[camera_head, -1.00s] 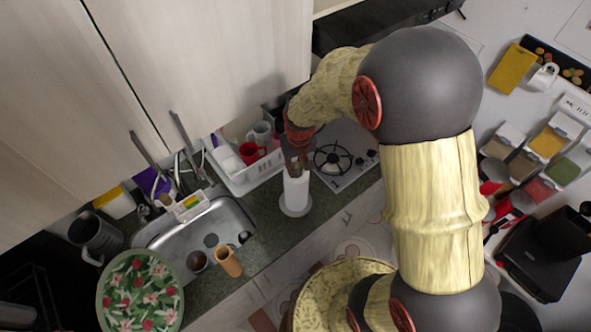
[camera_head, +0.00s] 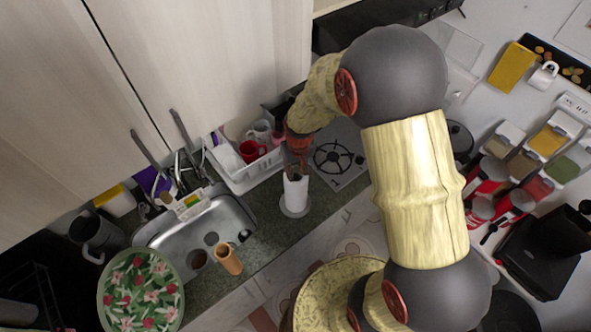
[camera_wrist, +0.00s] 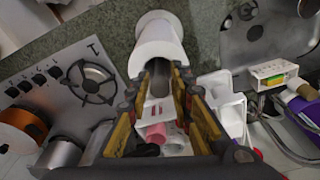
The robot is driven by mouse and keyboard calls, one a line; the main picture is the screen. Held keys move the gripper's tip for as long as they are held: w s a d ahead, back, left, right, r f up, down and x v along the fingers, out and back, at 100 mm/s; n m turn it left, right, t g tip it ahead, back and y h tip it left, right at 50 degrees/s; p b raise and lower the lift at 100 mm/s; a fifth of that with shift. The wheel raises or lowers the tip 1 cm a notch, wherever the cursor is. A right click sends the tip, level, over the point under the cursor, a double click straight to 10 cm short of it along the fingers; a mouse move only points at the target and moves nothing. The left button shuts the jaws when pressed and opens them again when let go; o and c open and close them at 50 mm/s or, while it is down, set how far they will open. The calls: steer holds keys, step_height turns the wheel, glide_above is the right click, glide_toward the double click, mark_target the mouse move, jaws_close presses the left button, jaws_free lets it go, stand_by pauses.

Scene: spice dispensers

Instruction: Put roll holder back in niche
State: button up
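The roll holder (camera_head: 295,196), a white paper roll upright on a round base, stands on the dark green counter between sink and stove. It also shows at the top of the wrist view (camera_wrist: 158,42). My gripper (camera_head: 297,172) is at the top end of the roll, pointing down at it. In the wrist view my gripper (camera_wrist: 160,72) has its two fingers spread, with a gap between them in line with the roll's end. Whether the fingertips touch the roll is not clear. I cannot make out which place is the niche.
A white dish rack (camera_head: 243,172) with cups stands behind the roll, close to my gripper. The stove (camera_head: 343,150) is to the right and the sink (camera_head: 190,240) to the left. A brown cylinder (camera_head: 228,260) stands at the sink's front edge. Tall cabinets (camera_head: 200,60) rise behind.

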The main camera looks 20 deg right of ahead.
steer(key=shift+o, duration=1.1)
